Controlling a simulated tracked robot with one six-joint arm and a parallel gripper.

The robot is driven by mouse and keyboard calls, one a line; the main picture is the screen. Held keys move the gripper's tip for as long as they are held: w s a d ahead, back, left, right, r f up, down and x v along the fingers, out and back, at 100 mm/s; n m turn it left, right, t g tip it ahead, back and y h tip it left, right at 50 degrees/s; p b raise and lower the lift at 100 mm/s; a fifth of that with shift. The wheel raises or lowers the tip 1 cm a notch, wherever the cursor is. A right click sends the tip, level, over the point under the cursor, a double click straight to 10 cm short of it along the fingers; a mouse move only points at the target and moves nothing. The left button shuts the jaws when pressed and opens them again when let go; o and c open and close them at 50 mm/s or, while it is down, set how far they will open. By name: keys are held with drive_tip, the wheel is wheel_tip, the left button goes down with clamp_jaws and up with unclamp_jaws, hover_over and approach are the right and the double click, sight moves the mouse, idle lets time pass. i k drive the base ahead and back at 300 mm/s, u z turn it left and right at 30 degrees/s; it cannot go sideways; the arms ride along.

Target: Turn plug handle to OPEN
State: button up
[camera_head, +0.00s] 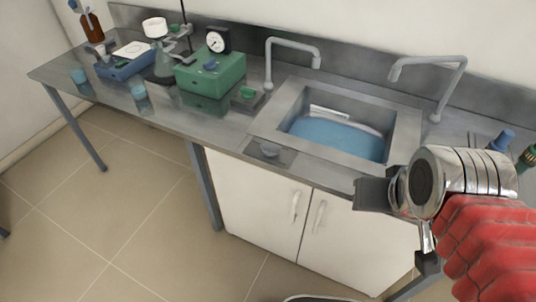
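A stainless sink (261,122) holding blue water (336,138) is set in the steel counter. A small metal plate with a rounded knob (269,150) lies on the counter at the sink's front left corner. It may be the plug handle; any marking or OPEN label on it is too small to read. My gripper (398,230) is at the right, in front of the sink's front right edge and apart from the knob. Its two dark fingers stand apart with nothing visible between them. My wrist and red arm hide the counter's right part.
Two grey faucets (291,42) (430,62) rise behind the sink. A white cabinet (262,205) is below. The floor at the left is clear.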

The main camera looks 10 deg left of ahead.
sight(270, 150)
drive_tip(key=u, duration=0.3)
drive_tip(key=k, duration=0.65)
drive_tip(key=u, duration=1.1)
drive_tip(key=k, duration=0.85)
drive_tip(key=u, duration=0.55)
drive_tip(key=i, duration=1.05)
drive_tip(key=z, duration=0.55)
drive_tip(key=i, duration=0.65)
drive_tip(key=z, duration=0.9)
drive_tip(key=i, duration=0.5)
drive_tip(key=z, duration=0.3)
